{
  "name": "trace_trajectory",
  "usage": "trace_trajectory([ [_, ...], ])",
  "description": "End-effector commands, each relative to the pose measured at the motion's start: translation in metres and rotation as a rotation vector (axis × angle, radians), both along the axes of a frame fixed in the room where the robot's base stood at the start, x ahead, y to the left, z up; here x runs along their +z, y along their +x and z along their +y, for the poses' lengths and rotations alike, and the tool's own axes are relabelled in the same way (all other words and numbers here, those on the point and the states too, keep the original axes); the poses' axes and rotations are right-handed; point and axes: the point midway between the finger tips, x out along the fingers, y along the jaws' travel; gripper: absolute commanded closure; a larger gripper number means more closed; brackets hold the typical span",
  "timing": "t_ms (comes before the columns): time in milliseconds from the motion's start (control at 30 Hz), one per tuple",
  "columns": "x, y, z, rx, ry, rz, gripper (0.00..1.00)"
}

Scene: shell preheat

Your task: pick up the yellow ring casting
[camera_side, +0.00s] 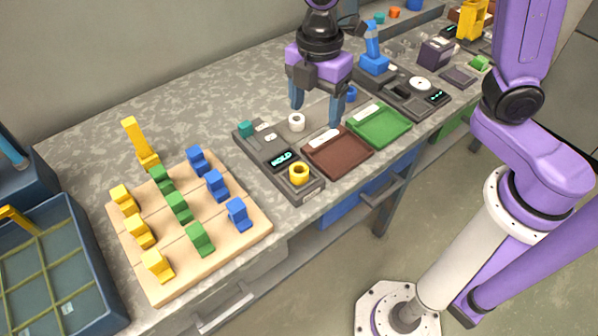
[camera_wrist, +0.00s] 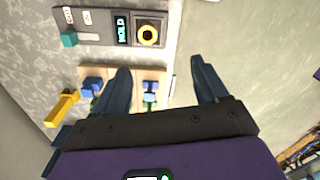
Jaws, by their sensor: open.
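The yellow ring casting (camera_side: 299,173) sits at the front end of a dark grey panel (camera_side: 262,157) with a lit display. It also shows in the wrist view (camera_wrist: 148,34), near the top, around a dark centre. My gripper (camera_side: 316,115) is open and empty, above and behind the ring in the side view, with clear space between them. In the wrist view the two blue fingers (camera_wrist: 160,66) are spread apart, and the ring appears beyond them. Nothing hides the ring.
A white ring (camera_side: 296,121) stands by the panel's back edge. A brown tray (camera_side: 338,153) and a green tray (camera_side: 380,125) lie to the right. A wooden board (camera_side: 175,281) with yellow, green and blue blocks is at left. A blue ring (camera_side: 351,94) stands behind the trays.

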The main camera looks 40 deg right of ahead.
Motion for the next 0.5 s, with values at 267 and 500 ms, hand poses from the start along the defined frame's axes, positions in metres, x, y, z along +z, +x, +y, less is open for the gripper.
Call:
trace_trajectory([
  [267,-0.010,0.030,0.020,0.125,-0.003,0.003,0.27],
  [500,-0.039,0.031,0.020,0.134,-0.008,0.007,0.27],
])
